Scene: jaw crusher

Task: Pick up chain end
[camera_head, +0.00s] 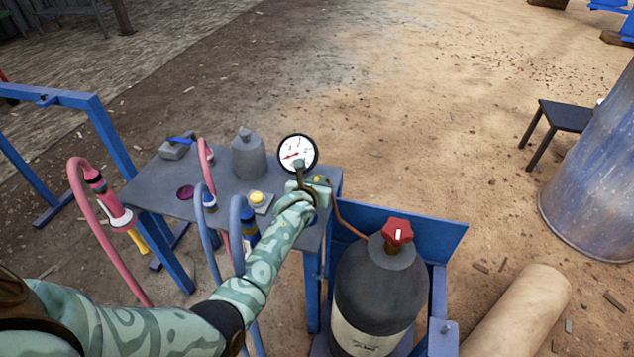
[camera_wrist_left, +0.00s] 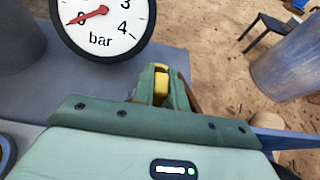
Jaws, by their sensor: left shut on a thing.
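My left arm reaches over the grey table to my left gripper (camera_head: 318,184), just below the round pressure gauge (camera_head: 297,153). In the left wrist view, its green fingers (camera_wrist_left: 161,84) are shut around a small yellow part (camera_wrist_left: 160,86). I cannot tell what the yellow part belongs to. A thin brown line (camera_head: 347,224) runs from beside the gripper towards the dark gas cylinder (camera_head: 378,285). I see no clear chain links, so I cannot tell whether this line is a chain or a pipe. My right gripper is not in view.
The table (camera_head: 160,190) carries a grey canister (camera_head: 248,155), a yellow button (camera_head: 258,198) and several pink and blue hoses. The cylinder, with a red valve knob (camera_head: 397,232), stands in a blue frame (camera_head: 425,232). A tan roll (camera_head: 520,310) lies to the right. Open sandy ground lies behind.

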